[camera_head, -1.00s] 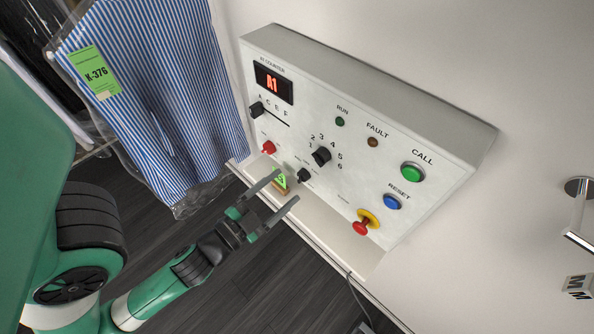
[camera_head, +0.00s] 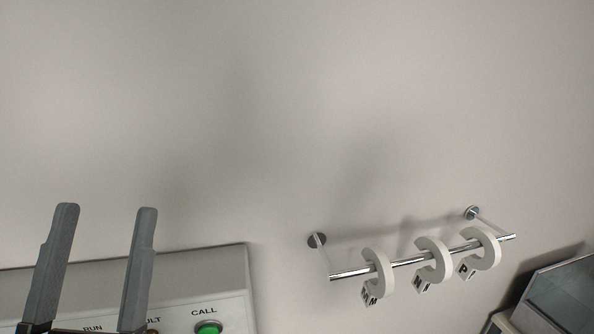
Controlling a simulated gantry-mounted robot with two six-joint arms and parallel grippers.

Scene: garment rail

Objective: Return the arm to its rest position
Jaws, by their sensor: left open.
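My left gripper (camera_head: 105,230) shows at the lower left of the head view. Its two grey fingers point up and stand well apart, with nothing between them. It is in front of the control panel (camera_head: 190,265) and the wall, and it hides part of the panel. The rest of the left arm is out of the picture. My right gripper is not in view.
The panel's green CALL button (camera_head: 208,327) shows at the bottom edge. A chrome rail (camera_head: 405,262) on the wall at right carries white hook-shaped size markers (camera_head: 434,262). A dark-framed glassy box (camera_head: 560,300) is at the lower right. The wall above is bare.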

